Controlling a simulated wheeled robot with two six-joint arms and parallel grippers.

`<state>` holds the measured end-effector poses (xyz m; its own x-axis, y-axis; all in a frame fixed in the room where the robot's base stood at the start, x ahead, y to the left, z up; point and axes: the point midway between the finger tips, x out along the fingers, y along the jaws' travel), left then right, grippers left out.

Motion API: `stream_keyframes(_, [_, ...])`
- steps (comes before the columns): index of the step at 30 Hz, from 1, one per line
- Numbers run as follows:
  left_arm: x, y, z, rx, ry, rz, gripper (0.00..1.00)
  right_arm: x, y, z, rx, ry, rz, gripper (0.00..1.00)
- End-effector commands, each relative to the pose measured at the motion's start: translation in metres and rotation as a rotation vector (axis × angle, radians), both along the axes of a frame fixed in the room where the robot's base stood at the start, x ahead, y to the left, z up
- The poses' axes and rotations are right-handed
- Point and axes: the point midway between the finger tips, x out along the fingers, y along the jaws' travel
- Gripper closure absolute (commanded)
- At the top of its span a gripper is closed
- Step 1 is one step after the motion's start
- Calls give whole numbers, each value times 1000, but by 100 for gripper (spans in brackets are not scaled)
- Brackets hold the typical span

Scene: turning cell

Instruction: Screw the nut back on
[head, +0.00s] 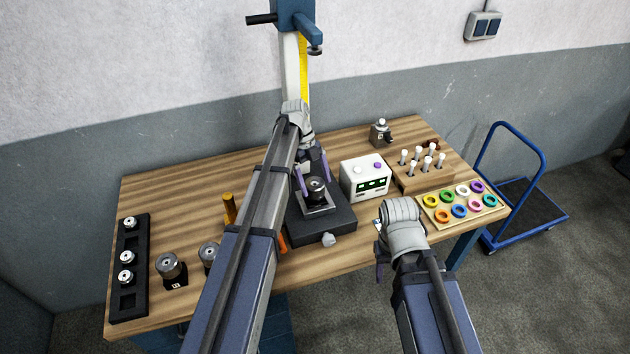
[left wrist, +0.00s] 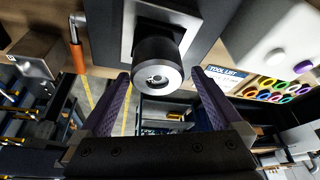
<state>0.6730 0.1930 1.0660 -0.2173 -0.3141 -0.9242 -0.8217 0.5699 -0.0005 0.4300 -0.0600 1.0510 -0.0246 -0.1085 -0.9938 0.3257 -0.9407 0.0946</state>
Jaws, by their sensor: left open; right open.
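A dark round part with a silver top (head: 316,188) stands upright on a square metal plate on the black fixture base (head: 322,228). In the left wrist view the dark round part (left wrist: 158,65) shows its silver face with a small central hole. I cannot tell which piece is the nut. My left gripper (head: 313,182) is open, its purple fingers at either side of the part; in the left wrist view the gripper (left wrist: 155,100) shows clear gaps to it. My right gripper (head: 378,250) is partly hidden by its wrist, open, near the table's front edge.
A black tray (head: 118,300) with silver pieces and dark cylinders (head: 172,268) stand at left. A white box with buttons (head: 366,180) is right of the fixture. Colored rings (head: 462,212) and white-topped pegs (head: 428,163) are at right. A blue press (head: 296,20) rises behind.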

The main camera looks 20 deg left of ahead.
Motion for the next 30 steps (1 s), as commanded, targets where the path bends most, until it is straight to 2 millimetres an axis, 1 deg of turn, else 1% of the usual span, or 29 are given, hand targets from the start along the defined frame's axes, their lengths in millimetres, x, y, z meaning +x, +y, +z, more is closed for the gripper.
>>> stream_keyframes(1, [0, 0, 11, 0, 0, 0, 0, 0, 0, 10, 0, 0, -1, 50])
stream_keyframes(5, [0, 0, 28, 0, 0, 0, 0, 0, 0, 28, 1, 0, -4, 50])
stream_keyframes(12, [1, 1, 64, 0, -1, 0, 0, 0, 0, 64, 2, -1, -12, 50])
stream_keyframes(16, [2, 1, 80, 0, -1, 0, 0, 0, 0, 80, 2, 1, -12, 50])
stream_keyframes(21, [2, 1, 88, 1, -2, 0, 0, 0, 0, 89, 2, 1, -11, 50])
stream_keyframes(30, [2, 1, 87, 1, -2, 1, 0, 0, 0, 87, 2, 1, -10, 50])
